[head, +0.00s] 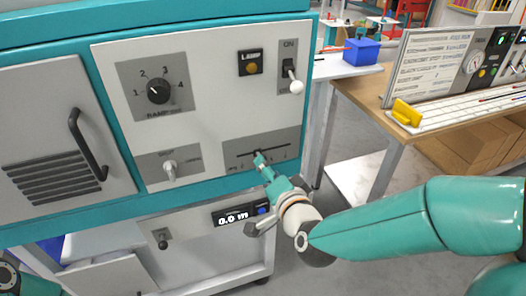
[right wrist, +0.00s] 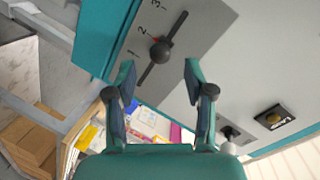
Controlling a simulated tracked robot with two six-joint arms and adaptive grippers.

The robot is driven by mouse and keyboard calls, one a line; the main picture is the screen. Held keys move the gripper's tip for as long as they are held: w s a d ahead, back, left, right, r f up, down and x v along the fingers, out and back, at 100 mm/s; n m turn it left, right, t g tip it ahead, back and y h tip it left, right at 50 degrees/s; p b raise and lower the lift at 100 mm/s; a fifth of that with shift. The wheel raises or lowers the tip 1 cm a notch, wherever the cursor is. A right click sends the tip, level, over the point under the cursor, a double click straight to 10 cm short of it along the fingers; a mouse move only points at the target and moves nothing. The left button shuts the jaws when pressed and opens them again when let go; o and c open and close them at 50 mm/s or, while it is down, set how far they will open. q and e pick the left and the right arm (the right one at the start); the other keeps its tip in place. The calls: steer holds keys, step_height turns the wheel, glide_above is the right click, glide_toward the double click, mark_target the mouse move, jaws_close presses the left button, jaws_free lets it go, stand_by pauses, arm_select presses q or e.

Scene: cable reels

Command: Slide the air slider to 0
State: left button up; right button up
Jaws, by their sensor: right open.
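The air slider is a dark ball knob (right wrist: 160,52) on a slot in a grey plate (right wrist: 205,25) of the control panel. In the right wrist view the knob appears near the marks 1 and 2, with a small red mark beside it. My right gripper (right wrist: 160,76) is open, its two fingers on either side of the knob's line and apart from it. In the head view my right gripper (head: 260,158) is in front of the slider plate (head: 285,142) and hides the knob.
Nearby on the panel are a rotary dial (head: 158,91), a lamp button (head: 250,62), a toggle switch (head: 291,75) and a smaller knob (head: 170,170). A display (head: 236,217) reads 0.0 m. A wooden table (head: 362,97) stands to the right.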

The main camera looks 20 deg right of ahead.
steer(key=x, duration=0.5)
steer(key=shift+w+f, duration=0.2)
steer(key=shift+w, duration=0.15)
steer(key=shift+s, duration=0.1)
jaws_close()
